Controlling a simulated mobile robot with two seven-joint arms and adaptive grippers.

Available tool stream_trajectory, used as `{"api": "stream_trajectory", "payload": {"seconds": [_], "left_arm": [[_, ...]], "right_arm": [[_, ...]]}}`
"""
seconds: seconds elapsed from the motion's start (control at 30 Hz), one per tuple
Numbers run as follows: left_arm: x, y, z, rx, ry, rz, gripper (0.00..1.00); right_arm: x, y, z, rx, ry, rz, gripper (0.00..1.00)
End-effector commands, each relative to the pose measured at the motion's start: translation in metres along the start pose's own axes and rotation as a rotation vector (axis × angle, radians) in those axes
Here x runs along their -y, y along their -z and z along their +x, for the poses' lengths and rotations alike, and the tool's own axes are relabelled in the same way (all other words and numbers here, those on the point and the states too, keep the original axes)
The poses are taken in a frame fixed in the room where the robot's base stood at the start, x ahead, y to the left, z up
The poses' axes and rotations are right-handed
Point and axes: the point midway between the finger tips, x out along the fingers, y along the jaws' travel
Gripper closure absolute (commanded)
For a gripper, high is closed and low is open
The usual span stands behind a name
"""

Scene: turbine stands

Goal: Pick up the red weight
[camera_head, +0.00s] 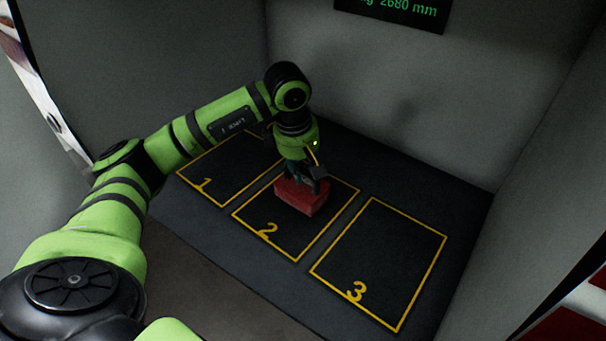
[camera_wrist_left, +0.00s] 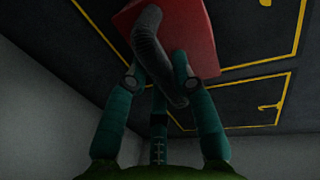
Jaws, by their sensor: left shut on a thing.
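The red weight (camera_head: 301,196) is a red block at the marked area 2 on the dark floor panel in the head view. I cannot tell whether it rests on the panel or hangs just above it. My left gripper (camera_head: 308,178) is over it from above, shut on it. In the left wrist view the red weight (camera_wrist_left: 199,35) fills the top middle, with a dark curved handle (camera_wrist_left: 158,55) across it. The fingers of my left gripper (camera_wrist_left: 160,85) are on both sides of this handle. My right gripper is not in view.
The dark panel (camera_head: 335,219) has yellow outlined areas 1, 2 and 3. Areas 1 and 3 look empty. Grey walls (camera_head: 420,110) close in the back and right. A dark sign (camera_head: 395,10) with green text hangs on the back wall.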

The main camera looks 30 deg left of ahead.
Motion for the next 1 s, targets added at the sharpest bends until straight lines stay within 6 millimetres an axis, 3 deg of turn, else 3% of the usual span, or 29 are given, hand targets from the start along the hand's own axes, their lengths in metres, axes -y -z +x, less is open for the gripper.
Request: {"api": "stream_trajectory", "payload": {"seconds": [0.23, 0.57, 0.7, 1.0], "left_arm": [[-0.009, 0.0, -0.035, 0.001, -0.013, 0.0, 1.0], [-0.002, -0.071, -0.079, 0.002, -0.011, 0.008, 1.0], [0.0, -0.093, -0.096, -0.001, -0.01, 0.005, 1.0], [0.003, -0.114, -0.108, 0.001, -0.005, 0.001, 1.0]], "right_arm": [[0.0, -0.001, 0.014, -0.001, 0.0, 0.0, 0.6], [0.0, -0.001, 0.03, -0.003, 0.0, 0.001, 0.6], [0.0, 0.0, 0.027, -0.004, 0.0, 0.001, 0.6], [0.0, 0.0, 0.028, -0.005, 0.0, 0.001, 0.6]]}}
